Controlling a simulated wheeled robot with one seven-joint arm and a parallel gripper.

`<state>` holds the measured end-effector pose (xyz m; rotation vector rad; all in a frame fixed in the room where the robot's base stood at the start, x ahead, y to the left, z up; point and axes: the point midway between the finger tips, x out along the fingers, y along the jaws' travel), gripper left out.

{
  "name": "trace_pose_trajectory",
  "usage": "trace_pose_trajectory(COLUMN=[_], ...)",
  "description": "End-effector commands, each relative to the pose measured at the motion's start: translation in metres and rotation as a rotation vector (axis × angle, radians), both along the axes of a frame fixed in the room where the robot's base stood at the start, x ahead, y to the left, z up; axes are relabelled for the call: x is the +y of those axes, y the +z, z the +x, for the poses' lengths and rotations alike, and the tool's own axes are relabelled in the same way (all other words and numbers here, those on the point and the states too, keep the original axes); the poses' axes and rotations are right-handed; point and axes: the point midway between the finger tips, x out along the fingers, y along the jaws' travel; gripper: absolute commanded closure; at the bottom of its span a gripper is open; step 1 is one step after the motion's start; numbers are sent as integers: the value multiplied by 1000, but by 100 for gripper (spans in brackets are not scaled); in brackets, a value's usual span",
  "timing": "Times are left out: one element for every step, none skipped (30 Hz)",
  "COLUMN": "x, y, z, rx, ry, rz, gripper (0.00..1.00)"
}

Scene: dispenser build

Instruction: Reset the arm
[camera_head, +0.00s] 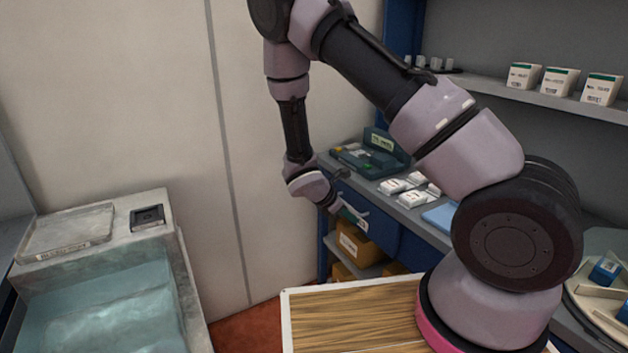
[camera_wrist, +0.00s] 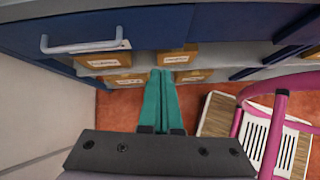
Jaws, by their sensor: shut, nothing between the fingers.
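My gripper (camera_head: 360,221) hangs at the end of my arm in front of the blue counter in the head view, pointing down to the right. In the wrist view the teal fingers of my gripper (camera_wrist: 161,74) lie together with nothing between them. They point toward boxes on a low shelf. The fingertips look small in the head view, and I cannot tell their exact distance from the drawer front.
A blue drawer (camera_wrist: 140,28) with a metal handle (camera_wrist: 85,47) and brown boxes (camera_wrist: 103,62) are near the gripper. White cartons (camera_head: 560,82) line a shelf. A teal-filled basin (camera_head: 95,300) stands left. A wooden top (camera_head: 345,315) lies below.

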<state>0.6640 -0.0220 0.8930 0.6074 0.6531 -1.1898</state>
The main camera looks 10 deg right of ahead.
Motion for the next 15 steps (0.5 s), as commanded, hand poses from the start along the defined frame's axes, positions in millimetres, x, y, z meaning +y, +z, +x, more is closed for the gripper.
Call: trace_pose_trajectory(x=[-2, -4, -6, -8, -10, -13, -15, -17, -20, -23, -25, -28, -30, -33, -36], y=[21, 33, 49, 62, 75, 91, 103, 115, 131, 143, 155, 170, 182, 193, 208], z=[3, 3, 3, 3, 1, 0, -2, -4, -7, -9, -12, -17, -20, -23, -29], rx=[-43, -68, -104, -131, -157, -191, -216, -239, -271, -294, -317, -345, -367, -389, -416], ry=[-72, -122, -190, -243, -295, -365, -418, -469, -536, -588, -639, -707, -754, -804, -870], rz=[44, 71, 110, 140, 169, 208, 237, 266, 306, 335, 365, 403, 434, 465, 505], gripper=[100, 100, 100, 100, 100, 100, 100, 100, 100, 100, 100, 100, 100, 100, 100])
